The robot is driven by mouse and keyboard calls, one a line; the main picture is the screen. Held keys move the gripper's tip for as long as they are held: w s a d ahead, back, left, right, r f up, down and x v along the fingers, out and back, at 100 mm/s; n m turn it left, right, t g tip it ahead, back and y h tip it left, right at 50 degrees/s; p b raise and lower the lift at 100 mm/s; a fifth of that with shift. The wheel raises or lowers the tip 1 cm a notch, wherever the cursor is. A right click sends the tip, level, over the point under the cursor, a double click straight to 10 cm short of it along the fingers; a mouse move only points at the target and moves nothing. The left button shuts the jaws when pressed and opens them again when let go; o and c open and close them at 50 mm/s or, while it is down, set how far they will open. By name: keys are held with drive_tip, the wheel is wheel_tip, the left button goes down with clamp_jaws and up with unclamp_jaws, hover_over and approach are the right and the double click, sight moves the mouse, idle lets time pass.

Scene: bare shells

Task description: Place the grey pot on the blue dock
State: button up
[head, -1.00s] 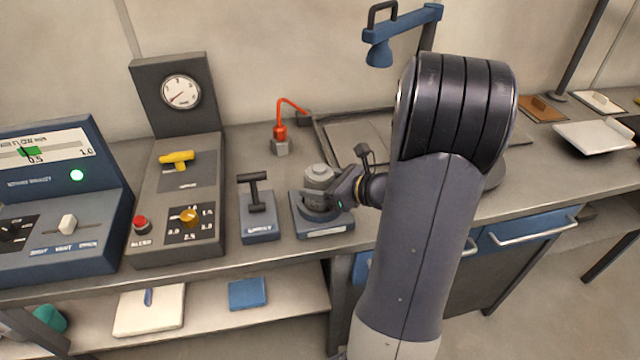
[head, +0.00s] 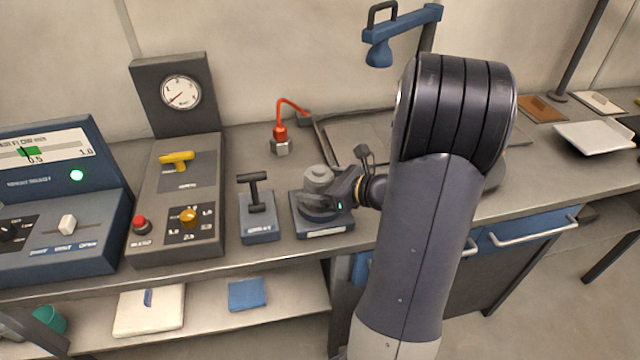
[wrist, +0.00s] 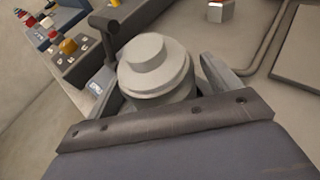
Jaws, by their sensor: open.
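The grey pot (head: 318,178), a stepped round body with a smaller disc on top, stands upright on the blue dock (head: 327,232), a low dark-blue block with a pale label on its front. My gripper (head: 314,203) reaches in from the right, low at the pot. In the wrist view the pot (wrist: 155,67) is between the fingers of my gripper (wrist: 160,82), which are open, one on each side. The pot's lower part and much of the dock's top are hidden by the fingers.
A blue lever box (head: 259,229) stands close left of the dock. Further left is a grey console (head: 175,240) with a gauge. Behind are a red-orange plug (head: 280,133) and a flat tray (head: 360,135). A blue overhead fixture (head: 400,25) stands at the back.

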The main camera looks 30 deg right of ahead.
drive_tip(key=v, duration=1.2)
drive_tip(key=shift+o, duration=0.6)
drive_tip(key=shift+r, duration=0.15)
idle(0.5)
